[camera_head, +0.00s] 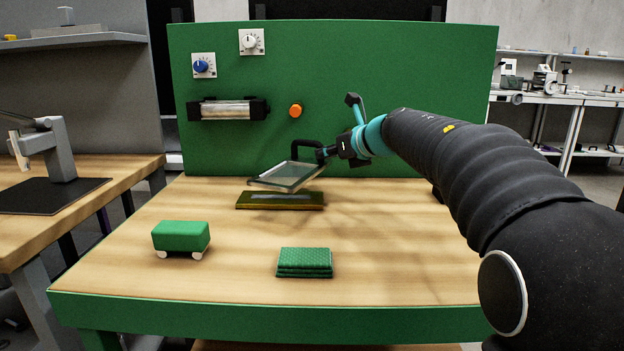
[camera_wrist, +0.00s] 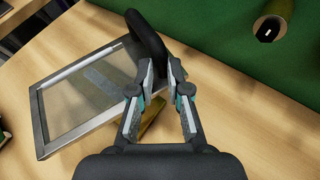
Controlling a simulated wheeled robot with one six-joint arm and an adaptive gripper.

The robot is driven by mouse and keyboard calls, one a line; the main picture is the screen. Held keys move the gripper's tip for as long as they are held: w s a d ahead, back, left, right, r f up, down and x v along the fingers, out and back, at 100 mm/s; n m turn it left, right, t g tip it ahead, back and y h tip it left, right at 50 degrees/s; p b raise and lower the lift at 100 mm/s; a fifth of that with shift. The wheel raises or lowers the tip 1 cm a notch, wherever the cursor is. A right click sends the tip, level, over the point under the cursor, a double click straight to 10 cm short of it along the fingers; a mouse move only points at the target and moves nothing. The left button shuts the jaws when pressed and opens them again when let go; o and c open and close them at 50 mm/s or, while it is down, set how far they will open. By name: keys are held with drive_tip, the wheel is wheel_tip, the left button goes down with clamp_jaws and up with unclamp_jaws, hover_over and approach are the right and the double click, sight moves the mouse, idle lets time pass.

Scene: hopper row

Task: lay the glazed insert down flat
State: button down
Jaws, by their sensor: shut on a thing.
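The glazed insert (camera_head: 287,178) is a clear pane in a grey metal frame with a black arched handle (camera_head: 305,145). It hangs tilted above an olive-gold frame-like base (camera_head: 280,205) on the bench; I cannot tell whether its low left edge touches. My gripper (camera_head: 325,154) comes from the right and is shut on the handle. In the wrist view the insert (camera_wrist: 65,128) extends to the left of my gripper (camera_wrist: 161,75), with the handle (camera_wrist: 150,38) between the fingertips. A piece of the base (camera_wrist: 150,122) shows beneath; the rest is hidden.
A green wheeled block (camera_head: 181,237) and a folded green cloth (camera_head: 304,262) lie toward the front of the wooden bench (camera_head: 240,280). A green panel (camera_head: 350,80) with knobs, an orange button (camera_head: 295,110) and a tube fixture (camera_head: 228,109) stands behind. The bench's front right is bare.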

sight(308, 161)
drive_tip(key=a+f, duration=0.1)
drive_tip(key=w+a+f, duration=0.1)
drive_tip(key=a, duration=0.1)
drive_tip(key=shift+a+f+b, duration=0.1)
drive_tip(key=shift+f+b, duration=0.7)
drive_tip(key=shift+f, duration=1.2)
drive_tip(key=c, duration=1.1)
unclamp_jaws()
drive_tip(key=shift+c, duration=0.2)
drive_tip(key=v, duration=1.2)
